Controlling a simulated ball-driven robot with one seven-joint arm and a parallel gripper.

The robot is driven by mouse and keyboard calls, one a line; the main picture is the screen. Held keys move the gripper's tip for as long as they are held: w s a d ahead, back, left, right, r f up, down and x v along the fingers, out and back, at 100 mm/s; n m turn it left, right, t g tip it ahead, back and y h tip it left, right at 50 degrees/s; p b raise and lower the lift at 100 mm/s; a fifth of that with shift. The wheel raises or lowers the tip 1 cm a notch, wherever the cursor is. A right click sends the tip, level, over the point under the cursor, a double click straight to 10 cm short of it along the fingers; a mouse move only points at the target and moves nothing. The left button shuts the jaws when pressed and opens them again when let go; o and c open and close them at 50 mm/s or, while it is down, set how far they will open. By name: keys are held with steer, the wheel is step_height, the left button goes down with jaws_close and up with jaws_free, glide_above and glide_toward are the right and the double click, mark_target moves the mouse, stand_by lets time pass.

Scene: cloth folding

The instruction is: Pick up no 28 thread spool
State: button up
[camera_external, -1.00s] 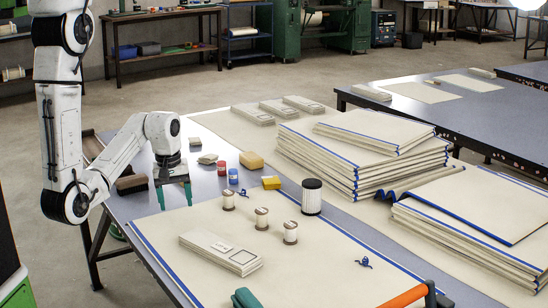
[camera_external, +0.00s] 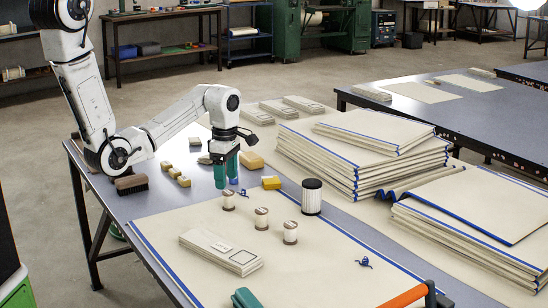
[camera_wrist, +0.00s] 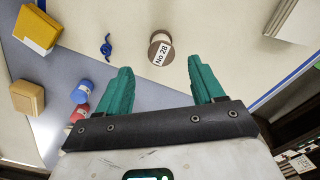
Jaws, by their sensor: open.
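The No 28 thread spool (camera_wrist: 161,48) lies just beyond my open fingertips in the wrist view, its "No 28" label readable. My gripper (camera_wrist: 161,72) has green fingers spread apart with nothing between them. In the external view my gripper (camera_external: 226,184) points down at the back edge of the cloth, beside a small spool (camera_external: 228,201) that appears to be the No 28 one. Two more spools, the middle one (camera_external: 261,219) and the front one (camera_external: 290,233), stand on the cloth; their labels are too small to read there.
A black-topped white cylinder (camera_external: 311,197) stands right of the spools. A yellow block (camera_external: 271,183), a blue spool (camera_wrist: 81,92) and a red spool (camera_wrist: 79,111) are close by. A stack of pale strips (camera_external: 222,252) lies in front. Tall folded cloth stacks (camera_external: 360,160) stand to the right.

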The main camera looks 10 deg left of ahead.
mark_target(227, 192)
steer(key=shift+s+d+f, duration=0.1)
steer(key=shift+s+f, duration=0.05)
steer(key=shift+f, duration=3.4)
steer(key=c, duration=1.1)
steer(key=shift+r, duration=0.15)
